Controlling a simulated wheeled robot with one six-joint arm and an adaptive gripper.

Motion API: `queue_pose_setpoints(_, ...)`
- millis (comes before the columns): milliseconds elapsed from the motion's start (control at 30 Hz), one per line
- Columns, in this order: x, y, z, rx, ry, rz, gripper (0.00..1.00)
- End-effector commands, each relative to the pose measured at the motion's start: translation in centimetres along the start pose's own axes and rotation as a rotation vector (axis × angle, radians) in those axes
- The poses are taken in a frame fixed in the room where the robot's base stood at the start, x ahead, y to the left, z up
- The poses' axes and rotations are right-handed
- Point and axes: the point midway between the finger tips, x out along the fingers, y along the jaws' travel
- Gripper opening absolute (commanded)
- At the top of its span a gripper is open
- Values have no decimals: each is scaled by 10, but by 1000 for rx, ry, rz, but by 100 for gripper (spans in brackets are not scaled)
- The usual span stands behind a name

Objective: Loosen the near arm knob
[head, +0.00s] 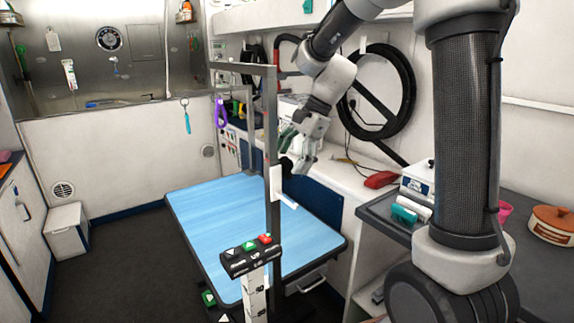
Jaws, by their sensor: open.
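The blue grooming table (215,213) stands in the middle, with a grey metal arm frame (271,110) rising over it. The frame's near post carries a white clamp block (277,184) with a pale lever-like piece (289,202) on its lower right. A small dark round part (286,164), which looks like the near arm knob, shows at the post's right side just above the block. My gripper (299,160) is open beside the post, close to this dark part. I cannot tell whether its fingers touch or surround it, as the area is small and partly hidden.
A control post with UP buttons (252,256) stands at the table's near edge. A white counter (345,172) with a red item (380,180) lies behind my gripper. A purple loop (220,112) hangs behind the frame. Dark floor (125,262) is clear at left.

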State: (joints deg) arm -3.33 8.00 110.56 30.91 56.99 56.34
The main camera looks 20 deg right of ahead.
Motion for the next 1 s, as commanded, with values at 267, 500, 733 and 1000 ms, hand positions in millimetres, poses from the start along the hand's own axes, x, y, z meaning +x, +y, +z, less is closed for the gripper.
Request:
queue_pose_setpoints(267, 23, 0, 0, -2, 0, 0, 78)
queue_pose_setpoints(500, 24, 0, 0, -2, 0, 0, 75)
queue_pose_setpoints(733, 24, 0, 0, -2, 0, 0, 33)
queue_pose_setpoints(1000, 23, 3, 0, -37, -3, -92, 33)
